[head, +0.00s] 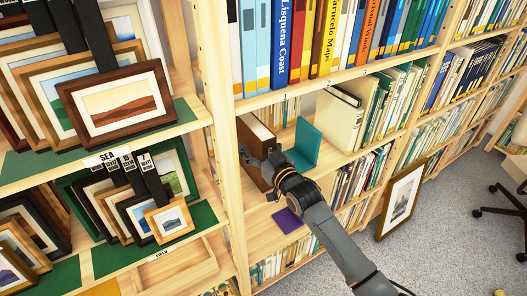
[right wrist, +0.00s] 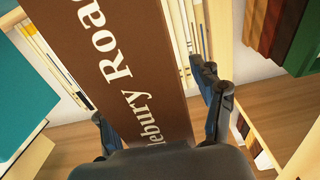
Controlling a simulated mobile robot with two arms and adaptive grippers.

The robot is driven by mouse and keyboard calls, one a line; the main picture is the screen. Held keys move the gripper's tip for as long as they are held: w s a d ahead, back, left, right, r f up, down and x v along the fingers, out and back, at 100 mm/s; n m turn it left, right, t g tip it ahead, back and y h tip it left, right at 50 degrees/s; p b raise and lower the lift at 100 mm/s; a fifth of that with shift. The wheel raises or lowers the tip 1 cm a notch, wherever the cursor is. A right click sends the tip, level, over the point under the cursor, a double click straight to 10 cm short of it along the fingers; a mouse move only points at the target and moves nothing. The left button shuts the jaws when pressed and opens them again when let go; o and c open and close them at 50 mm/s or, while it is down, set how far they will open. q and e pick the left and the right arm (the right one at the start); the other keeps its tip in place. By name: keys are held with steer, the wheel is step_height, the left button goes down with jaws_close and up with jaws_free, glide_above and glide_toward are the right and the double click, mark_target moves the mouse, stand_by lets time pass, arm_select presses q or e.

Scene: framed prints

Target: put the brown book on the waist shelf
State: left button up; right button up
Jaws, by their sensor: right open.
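My right gripper (head: 260,165) is at the book in the head view. In the right wrist view the right gripper (right wrist: 162,118) is open, with a finger on each side of the book; I cannot tell if the fingers touch it. My left gripper is not in view.
A teal bookend (head: 306,145) stands right of the book, with cream books (head: 338,120) beyond it. A purple flat item (head: 288,220) lies at the front. A tightly filled book row (head: 330,40) is above. Framed prints (head: 115,103) fill the left rack.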

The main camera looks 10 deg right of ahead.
steer(key=v, duration=1.1)
steer(key=shift+s+d, duration=0.2)
steer(key=shift+s, duration=0.05)
